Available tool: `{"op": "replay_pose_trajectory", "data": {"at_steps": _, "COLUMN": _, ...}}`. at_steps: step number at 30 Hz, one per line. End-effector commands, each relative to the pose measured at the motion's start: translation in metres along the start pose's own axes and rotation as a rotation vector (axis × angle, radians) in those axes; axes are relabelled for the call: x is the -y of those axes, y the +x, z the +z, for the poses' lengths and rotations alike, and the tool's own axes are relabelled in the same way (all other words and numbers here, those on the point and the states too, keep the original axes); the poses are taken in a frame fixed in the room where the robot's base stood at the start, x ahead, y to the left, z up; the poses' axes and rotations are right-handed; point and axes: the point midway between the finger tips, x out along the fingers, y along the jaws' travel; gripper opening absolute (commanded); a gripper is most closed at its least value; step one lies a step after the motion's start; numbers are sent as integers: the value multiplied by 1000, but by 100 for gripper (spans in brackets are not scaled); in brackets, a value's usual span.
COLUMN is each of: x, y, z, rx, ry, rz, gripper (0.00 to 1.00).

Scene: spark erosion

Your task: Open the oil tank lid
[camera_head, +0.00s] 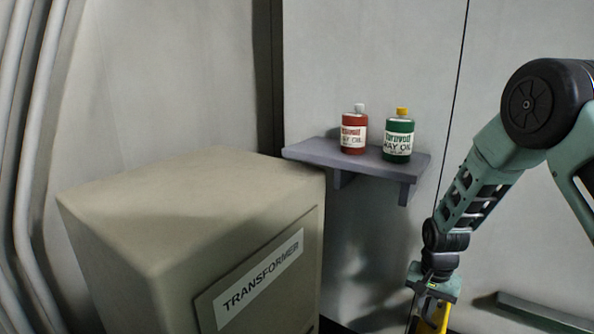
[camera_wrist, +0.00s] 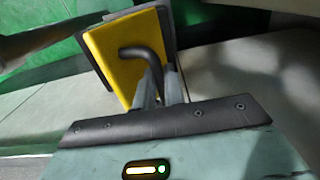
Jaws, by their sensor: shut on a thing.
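The oil tank lid is a yellow plate (camera_wrist: 112,58) with a dark curved handle (camera_wrist: 142,53), at the top middle of the wrist view. My gripper (camera_wrist: 160,82) is shut on the handle, with its two grey fingers close together at its lower end. In the head view a part of the yellow lid (camera_head: 436,314) shows at the bottom edge, just below my wrist. The lid looks tilted in the wrist view, but how far it stands from the tank is hard to tell. Most of the tank is out of the head view.
A beige transformer box (camera_head: 180,210) stands at the left. A wall shelf (camera_head: 310,150) holds a red oil bottle (camera_head: 354,132) and a green oil bottle (camera_head: 398,140), left of my arm. A green surface (camera_wrist: 85,48) lies behind the lid.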

Motion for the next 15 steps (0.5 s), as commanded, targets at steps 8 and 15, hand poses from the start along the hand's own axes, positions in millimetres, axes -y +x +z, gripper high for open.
{"op": "replay_pose_trajectory", "data": {"at_steps": 8, "x": 13, "y": 1, "z": 0, "rx": -1, "ry": -2, "rz": 0, "gripper": 3}}
{"op": "replay_pose_trajectory", "data": {"at_steps": 15, "x": 23, "y": 2, "z": 0, "rx": -1, "ry": -1, "rz": 0, "gripper": 3}}
